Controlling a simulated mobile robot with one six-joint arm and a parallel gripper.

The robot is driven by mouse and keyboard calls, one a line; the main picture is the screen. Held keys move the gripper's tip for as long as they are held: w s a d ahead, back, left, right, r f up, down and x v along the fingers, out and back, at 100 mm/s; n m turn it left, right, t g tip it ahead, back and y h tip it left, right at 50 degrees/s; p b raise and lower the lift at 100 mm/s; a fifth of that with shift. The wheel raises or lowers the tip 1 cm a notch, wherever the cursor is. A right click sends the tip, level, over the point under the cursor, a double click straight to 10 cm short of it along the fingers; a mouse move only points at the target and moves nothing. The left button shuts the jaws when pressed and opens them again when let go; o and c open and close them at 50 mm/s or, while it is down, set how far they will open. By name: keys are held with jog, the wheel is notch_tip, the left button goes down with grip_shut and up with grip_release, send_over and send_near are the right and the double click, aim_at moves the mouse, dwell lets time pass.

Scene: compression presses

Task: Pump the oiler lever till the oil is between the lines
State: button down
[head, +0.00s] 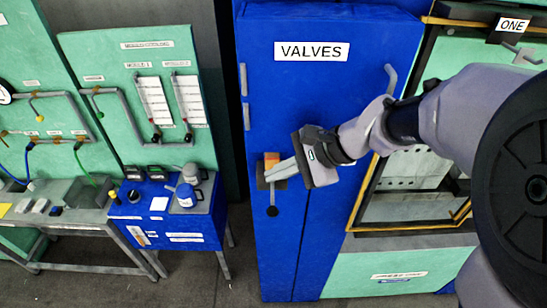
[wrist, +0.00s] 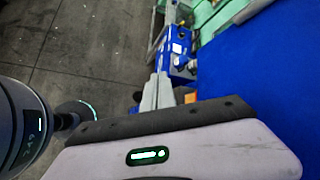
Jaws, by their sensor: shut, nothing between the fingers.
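A small fitting with an orange and pale face (head: 272,159) shows at the front of the blue VALVES cabinet. Below it a thin rod ends in a black knob (head: 272,211); this looks like the oiler lever. The oil level and its lines are too small to read. My gripper (head: 266,175) is shut and empty. In the head view its fingers overlap the fitting's lower part and hide the rod's upper part; I cannot tell whether they touch. In the wrist view the shut fingers (wrist: 160,82) point away, with an orange patch (wrist: 190,97) just right of them.
The blue VALVES cabinet (head: 345,95) stands behind my gripper. A yellow-edged press window (head: 410,213) is at right. Grey floor (wrist: 75,45) is open left of the fingers.

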jog(key=b, duration=0.6)
send_over(276, 210)
notch_tip(276, 210, down, 8)
jog(key=shift+f, duration=0.2)
jog(key=shift+f+b, duration=0.2)
jog(key=shift+b, duration=0.2)
dwell(1.3)
jog(key=shift+f+b, duration=0.4)
jog(key=shift+b, duration=0.15)
